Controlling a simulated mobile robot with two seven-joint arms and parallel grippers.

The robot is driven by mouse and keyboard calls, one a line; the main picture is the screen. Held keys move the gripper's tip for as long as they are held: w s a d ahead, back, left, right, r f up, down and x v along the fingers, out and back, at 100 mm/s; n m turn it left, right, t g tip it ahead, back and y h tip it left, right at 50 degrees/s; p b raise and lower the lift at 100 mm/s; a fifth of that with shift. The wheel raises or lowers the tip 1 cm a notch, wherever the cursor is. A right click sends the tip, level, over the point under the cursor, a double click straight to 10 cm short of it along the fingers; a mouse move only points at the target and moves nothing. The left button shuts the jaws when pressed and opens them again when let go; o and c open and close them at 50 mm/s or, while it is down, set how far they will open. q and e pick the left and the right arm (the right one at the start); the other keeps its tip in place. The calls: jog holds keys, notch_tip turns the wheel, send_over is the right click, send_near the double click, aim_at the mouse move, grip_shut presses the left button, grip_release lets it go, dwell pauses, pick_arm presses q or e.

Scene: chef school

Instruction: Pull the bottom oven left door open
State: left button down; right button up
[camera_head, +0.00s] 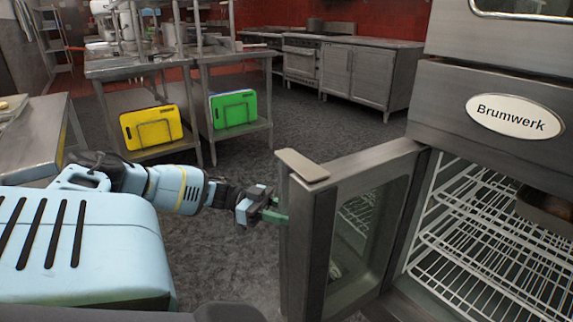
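The bottom oven's left door (372,215) stands swung well open, out from the left side of the oven opening. It has a grey metal frame, a glass pane and a thick upright handle (303,165) with a pale top at its free edge. My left gripper (276,212) is at the outer left side of that free edge, with its green fingers close to the handle. The fingertips are partly hidden behind the handle, so I cannot tell whether they grip it. My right gripper is not in view.
Wire racks (490,235) and a dark pan (545,210) show inside the oven, below the Brumwerk panel (515,116). Steel tables (205,58) with yellow and green cutting boards stand at the back left. The grey floor (310,125) between is clear.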

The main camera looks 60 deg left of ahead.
pick_arm(q)
jog(key=shift+w+a+r, duration=0.2)
jog(key=shift+w+a, duration=0.1)
jog(key=shift+a, duration=0.1)
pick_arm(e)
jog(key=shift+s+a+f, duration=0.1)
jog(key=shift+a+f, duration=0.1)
pick_arm(q)
jog(key=c, duration=1.4)
grip_release()
jog(key=o, duration=0.4)
jog(key=shift+w+d+f, duration=0.1)
jog(key=shift+w+d, duration=0.05)
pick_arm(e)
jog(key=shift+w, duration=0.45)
pick_arm(q)
jog(key=shift+s+f, duration=0.1)
jog(key=shift+s, duration=0.1)
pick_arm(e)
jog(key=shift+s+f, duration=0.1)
